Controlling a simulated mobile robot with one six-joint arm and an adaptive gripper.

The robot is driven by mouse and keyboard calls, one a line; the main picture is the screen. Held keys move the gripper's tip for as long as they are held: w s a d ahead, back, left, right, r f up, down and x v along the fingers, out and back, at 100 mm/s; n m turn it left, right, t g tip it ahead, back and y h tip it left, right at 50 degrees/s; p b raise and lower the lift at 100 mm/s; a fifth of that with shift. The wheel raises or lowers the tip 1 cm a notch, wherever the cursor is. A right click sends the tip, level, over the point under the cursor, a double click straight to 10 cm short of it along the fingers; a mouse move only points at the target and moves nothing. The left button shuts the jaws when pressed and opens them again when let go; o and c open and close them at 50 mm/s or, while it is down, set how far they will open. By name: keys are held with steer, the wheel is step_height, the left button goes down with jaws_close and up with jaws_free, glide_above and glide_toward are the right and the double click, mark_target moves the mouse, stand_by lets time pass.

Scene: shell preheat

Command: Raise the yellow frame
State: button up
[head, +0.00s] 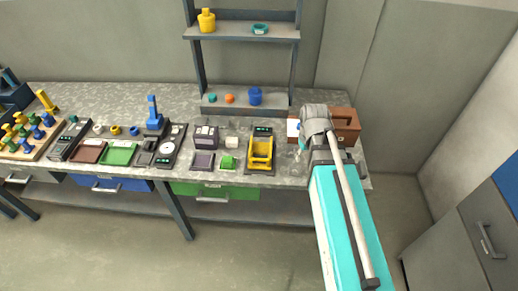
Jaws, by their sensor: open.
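The yellow frame (261,153) sits low on a dark device with a small green display, near the front edge of the workbench. My gripper (303,147) is at the end of my teal arm, to the right of the yellow frame and apart from it. It is open and empty. My grey wrist hides much of it, so its fingertips are hard to make out.
A brown box (345,125) stands just right of my wrist. A shelf (222,105) with a blue jar (255,96) rises behind. The grey bench (330,179) is crowded leftward.

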steer(key=w+a+r+n+p, duration=0.2)
steer(key=w+a+r+n, duration=0.1)
steer(key=w+a+n, duration=0.4)
steer(key=n, duration=0.7)
glide_above(258, 159)
steer(key=shift+f+g, duration=0.2)
steer(key=shift+g, duration=0.1)
steer(key=shift+f+b, duration=0.15)
steer(key=shift+b, duration=0.25)
step_height(258, 159, down, 14)
steer(key=b, duration=1.3)
steer(key=shift+r, duration=0.25)
